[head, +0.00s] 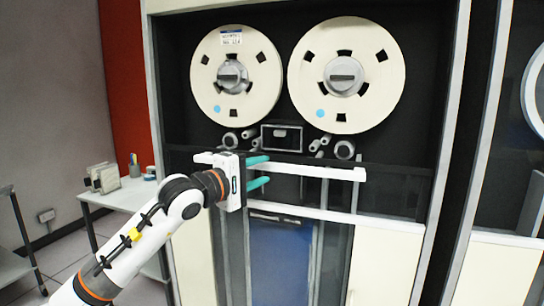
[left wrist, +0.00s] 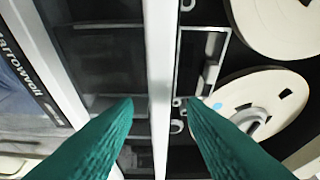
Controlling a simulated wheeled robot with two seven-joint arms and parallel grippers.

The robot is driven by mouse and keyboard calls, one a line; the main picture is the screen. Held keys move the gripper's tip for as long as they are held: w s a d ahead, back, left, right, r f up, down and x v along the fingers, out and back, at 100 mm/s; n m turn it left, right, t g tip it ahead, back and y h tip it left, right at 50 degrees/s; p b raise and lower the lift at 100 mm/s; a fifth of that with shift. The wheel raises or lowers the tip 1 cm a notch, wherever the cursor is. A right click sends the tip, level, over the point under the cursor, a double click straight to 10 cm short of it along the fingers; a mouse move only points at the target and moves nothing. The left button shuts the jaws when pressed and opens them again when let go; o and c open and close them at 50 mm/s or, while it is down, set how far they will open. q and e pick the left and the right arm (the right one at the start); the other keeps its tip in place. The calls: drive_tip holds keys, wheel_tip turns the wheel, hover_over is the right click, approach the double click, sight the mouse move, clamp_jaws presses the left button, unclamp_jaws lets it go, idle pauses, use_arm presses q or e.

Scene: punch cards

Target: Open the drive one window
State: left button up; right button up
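The tape drive in front of me has a dark front with two cream reels (head: 347,75) uncovered in its upper part. A white horizontal bar (head: 320,172) crosses the front below the reels. It looks like the window's edge or handle; I cannot tell which. My left gripper (head: 262,171) is at the left part of this bar, with one teal finger above it and one below. In the left wrist view the white bar (left wrist: 160,60) runs between the two open fingers (left wrist: 160,104), with a gap on both sides. My right gripper is not in view.
A second white rail (head: 345,216) and a blue-lit lower panel (head: 280,262) lie below the bar. A white side table (head: 122,195) with small items stands at the left. Another cabinet (head: 510,255) stands close on the right.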

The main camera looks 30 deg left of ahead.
sight(268, 168)
use_arm(q)
drive_tip(key=shift+w+d+p, duration=0.2)
drive_tip(key=shift+w+p, duration=0.1)
drive_tip(key=shift+w, duration=0.8)
drive_tip(key=shift+w+d+p, duration=0.2)
drive_tip(key=shift+w+p, duration=0.1)
drive_tip(key=shift+w, duration=0.75)
drive_tip(key=shift+c, duration=0.4)
clamp_jaws()
